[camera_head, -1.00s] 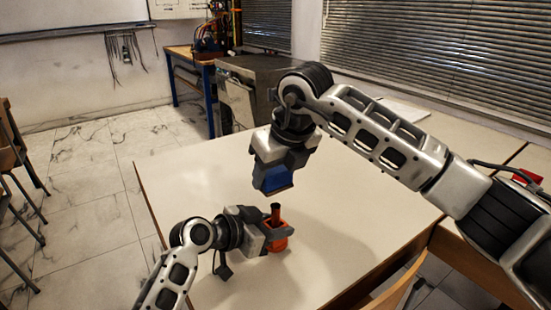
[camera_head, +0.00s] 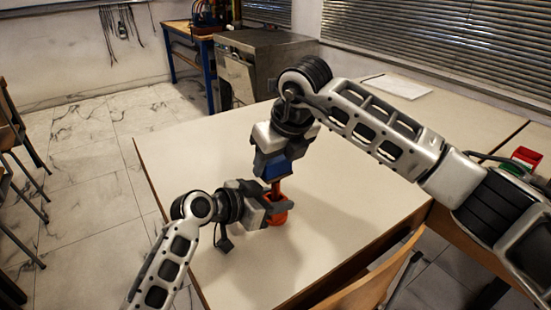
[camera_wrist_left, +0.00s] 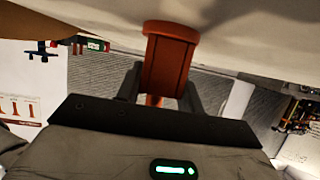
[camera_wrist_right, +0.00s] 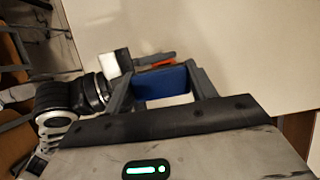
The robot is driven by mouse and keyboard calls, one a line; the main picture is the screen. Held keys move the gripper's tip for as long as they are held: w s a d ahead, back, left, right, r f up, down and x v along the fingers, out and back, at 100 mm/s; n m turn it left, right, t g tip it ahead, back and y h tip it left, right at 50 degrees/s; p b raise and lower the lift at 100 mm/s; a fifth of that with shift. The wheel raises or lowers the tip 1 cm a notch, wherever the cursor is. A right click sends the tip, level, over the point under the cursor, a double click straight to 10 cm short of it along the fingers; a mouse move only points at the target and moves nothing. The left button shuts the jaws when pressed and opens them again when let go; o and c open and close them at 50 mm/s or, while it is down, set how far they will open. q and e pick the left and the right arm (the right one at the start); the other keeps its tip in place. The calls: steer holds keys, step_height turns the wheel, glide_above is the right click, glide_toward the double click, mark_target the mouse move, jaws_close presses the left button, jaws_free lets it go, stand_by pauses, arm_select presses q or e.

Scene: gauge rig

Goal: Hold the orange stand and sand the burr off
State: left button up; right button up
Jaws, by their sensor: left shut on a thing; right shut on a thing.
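The orange stand (camera_head: 279,212) is upright on the white table, with a thin post rising from it. My left gripper (camera_head: 268,207) is shut on the stand from the left. In the left wrist view the stand (camera_wrist_left: 169,60) sits between its two fingers. My right gripper (camera_head: 273,158) points down above the stand, shut on a blue block (camera_head: 271,167); the block also shows in the right wrist view (camera_wrist_right: 165,83). The block's underside is at the post's top; I cannot tell whether they touch. The burr cannot be made out, as the block covers the post's top.
The white table (camera_head: 340,190) is clear around the stand. A wooden chair back (camera_head: 365,280) stands at the near right edge. A flat pale sheet (camera_head: 398,87) and a red and green item (camera_head: 522,160) lie farther right.

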steer(key=shift+f, duration=0.45)
stand_by(0.3)
steer(key=shift+d, duration=0.1)
steer(key=shift+w+d, duration=0.45)
steer(key=shift+d, duration=0.1)
steer(key=shift+s+a, duration=0.1)
